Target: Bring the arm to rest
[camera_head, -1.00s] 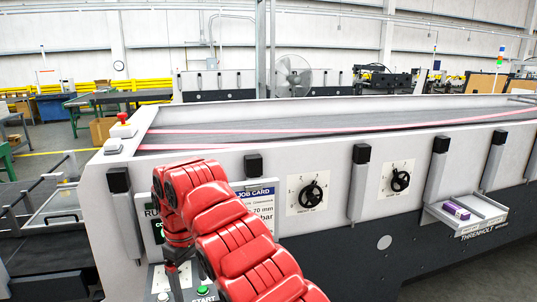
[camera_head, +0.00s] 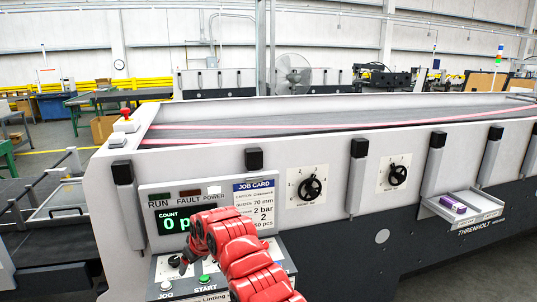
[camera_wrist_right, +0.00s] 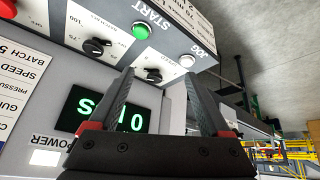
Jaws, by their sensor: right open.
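My right arm, red, reaches in from the bottom of the head view and bends at the control panel. Its gripper (camera_head: 184,262) points down in front of the panel, partly hidden by the wrist. In the right wrist view the gripper (camera_wrist_right: 160,76) has its two fingers apart with nothing between them. Behind the fingers are the green START button (camera_wrist_right: 140,31), the white JOG button (camera_wrist_right: 187,60) and a black knob (camera_wrist_right: 153,75). Whether the fingers touch the panel I cannot tell. My left gripper is not in view.
The count display (camera_head: 172,224) and job card (camera_head: 254,205) stand behind the arm. Dials (camera_head: 310,188) and black-capped posts line the machine's front. A tray (camera_head: 478,222) holding a purple box (camera_head: 452,203) juts out at right. A red stop button (camera_head: 125,113) tops the left corner.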

